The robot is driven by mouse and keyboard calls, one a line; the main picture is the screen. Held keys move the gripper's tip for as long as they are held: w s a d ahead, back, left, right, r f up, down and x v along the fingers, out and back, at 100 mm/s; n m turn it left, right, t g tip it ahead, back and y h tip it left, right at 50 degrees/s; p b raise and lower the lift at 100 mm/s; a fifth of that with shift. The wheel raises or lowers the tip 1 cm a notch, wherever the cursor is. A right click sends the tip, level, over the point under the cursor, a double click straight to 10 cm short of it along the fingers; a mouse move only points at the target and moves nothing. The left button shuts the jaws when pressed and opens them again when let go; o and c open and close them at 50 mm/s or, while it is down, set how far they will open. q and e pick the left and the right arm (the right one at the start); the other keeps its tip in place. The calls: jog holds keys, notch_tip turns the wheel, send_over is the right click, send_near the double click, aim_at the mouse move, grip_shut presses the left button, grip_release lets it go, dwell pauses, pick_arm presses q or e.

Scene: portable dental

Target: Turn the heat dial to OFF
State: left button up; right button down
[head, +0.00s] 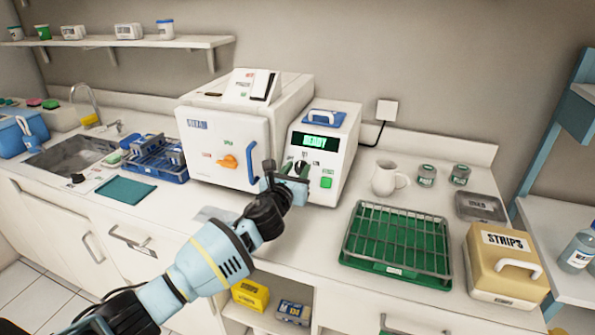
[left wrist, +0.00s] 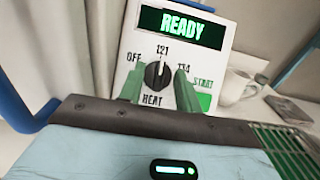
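The heat dial (left wrist: 157,76) is a round black knob on the white front of the control unit (head: 321,150), below a green READY display (left wrist: 181,23). OFF is printed at its left, 121 above and 134 at its right. Its white mark points up, roughly at 121. My left gripper (head: 289,172) is in front of the panel. In the left wrist view its two green fingers stand apart, one on each side of the dial, and I cannot tell whether they touch it. In the head view the gripper partly covers the dial area. My right gripper is not in view.
A green START button (head: 326,183) is right of the dial. The white sterilizer box (head: 222,140) with a blue handle (head: 252,150) stands to the left. A jug (head: 385,178), a wire rack on a green tray (head: 350,250) and a tan STRIPS box (head: 487,275) are to the right.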

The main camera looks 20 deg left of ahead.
pick_arm(q)
jog(key=shift+w, duration=0.25)
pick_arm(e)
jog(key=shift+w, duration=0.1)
pick_arm(q)
grip_shut()
